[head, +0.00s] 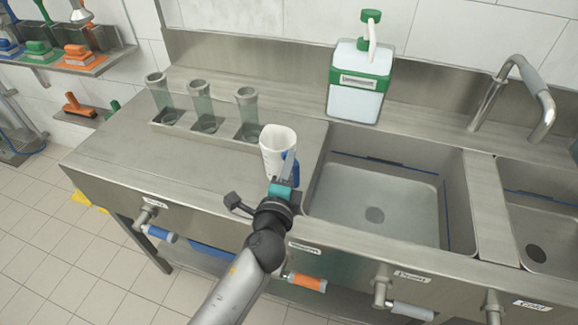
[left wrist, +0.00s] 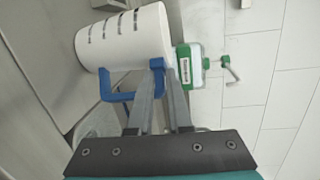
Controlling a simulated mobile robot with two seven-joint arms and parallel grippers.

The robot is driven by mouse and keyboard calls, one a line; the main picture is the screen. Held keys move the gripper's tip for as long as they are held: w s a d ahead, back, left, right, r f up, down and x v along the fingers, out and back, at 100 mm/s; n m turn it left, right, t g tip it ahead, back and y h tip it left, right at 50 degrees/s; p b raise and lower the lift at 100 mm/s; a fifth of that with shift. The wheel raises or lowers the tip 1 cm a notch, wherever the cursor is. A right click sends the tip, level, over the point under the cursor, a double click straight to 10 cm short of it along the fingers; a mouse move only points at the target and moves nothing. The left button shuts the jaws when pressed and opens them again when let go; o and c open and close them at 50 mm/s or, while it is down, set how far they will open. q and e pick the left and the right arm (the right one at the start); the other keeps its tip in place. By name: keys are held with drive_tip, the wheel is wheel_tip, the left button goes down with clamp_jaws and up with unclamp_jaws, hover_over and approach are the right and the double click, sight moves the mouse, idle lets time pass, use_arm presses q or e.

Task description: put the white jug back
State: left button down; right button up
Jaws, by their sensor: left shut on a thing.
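The white jug (head: 276,146) is upright in the head view, over the steel counter just left of the sink. I cannot tell if its base touches the counter. Its blue handle (head: 290,164) faces the sink side. My left gripper (head: 287,174) is shut on the jug at its handle. In the left wrist view the jug (left wrist: 124,37) shows dark marks on its side, and its blue handle (left wrist: 117,95) is at the fingers of my left gripper (left wrist: 164,70). My right gripper is not in view.
A rack (head: 175,128) with several clear cylinders stands behind on the counter. A soap dispenser (head: 357,85) with green top stands behind the sink (head: 374,195). A tap (head: 485,105) is at the right. The counter's left part (head: 130,170) is clear.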

use_arm(q)
drive_tip(key=c, duration=1.3)
unclamp_jaws()
drive_tip(key=o, duration=0.5)
drive_tip(key=shift+c, duration=0.2)
drive_tip(key=v, duration=1.2)
drive_tip(key=shift+r, duration=0.1)
